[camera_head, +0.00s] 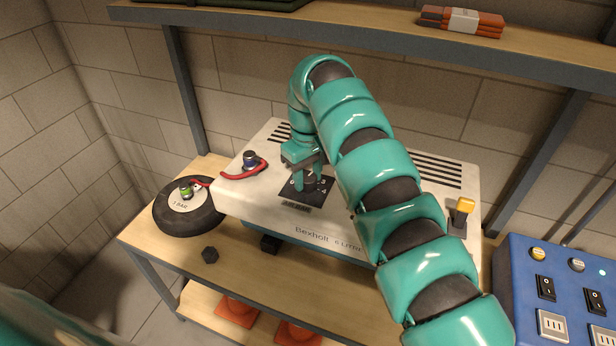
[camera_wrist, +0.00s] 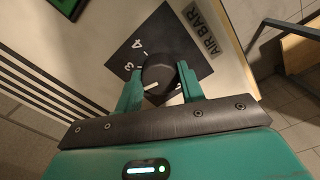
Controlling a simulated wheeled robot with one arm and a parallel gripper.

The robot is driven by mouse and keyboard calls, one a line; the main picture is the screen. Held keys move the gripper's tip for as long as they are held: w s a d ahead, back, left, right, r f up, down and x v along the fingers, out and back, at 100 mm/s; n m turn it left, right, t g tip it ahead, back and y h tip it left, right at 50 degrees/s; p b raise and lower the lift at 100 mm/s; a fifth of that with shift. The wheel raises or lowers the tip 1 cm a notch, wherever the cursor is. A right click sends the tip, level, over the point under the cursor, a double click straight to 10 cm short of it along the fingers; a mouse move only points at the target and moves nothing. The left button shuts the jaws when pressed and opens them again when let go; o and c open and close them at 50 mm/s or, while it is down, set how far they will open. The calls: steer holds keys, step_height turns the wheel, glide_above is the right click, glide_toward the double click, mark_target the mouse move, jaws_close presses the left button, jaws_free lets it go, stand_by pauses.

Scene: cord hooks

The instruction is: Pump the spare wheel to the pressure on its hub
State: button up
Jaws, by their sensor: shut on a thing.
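The spare wheel (camera_head: 172,222) lies flat at the left end of the bench; its pale hub (camera_head: 190,203) seems to read 2 BAR. A green fitting (camera_head: 186,191) with a red part sits on it. My gripper (camera_wrist: 160,84) is shut on the black knob (camera_wrist: 160,70) of the AIR BAR dial (camera_wrist: 128,62). The knob's white mark points to the lower left in the wrist view; my fingers hide some numbers, so its exact setting is unclear.
A yellow-topped lever (camera_head: 463,210) stands at the compressor's right end. A blue panel with switches (camera_head: 560,265) is further right. A small dark nut-like piece (camera_head: 210,255) lies on the bench (camera_head: 165,262). Orange cones (camera_head: 237,311) are below; a shelf (camera_head: 350,25) runs above.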

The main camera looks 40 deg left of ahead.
mark_target(307, 177)
steer(key=m+b, duration=0.1)
steer(key=m, duration=0.5)
steer(key=shift+m, duration=0.3)
stand_by(0.4)
steer(key=o, duration=1)
steer(key=shift+c, duration=0.2)
steer(key=shift+r, duration=0.1)
step_height(307, 177, up, 17)
steer(key=p, duration=1.4)
steer(key=shift+r, duration=0.15)
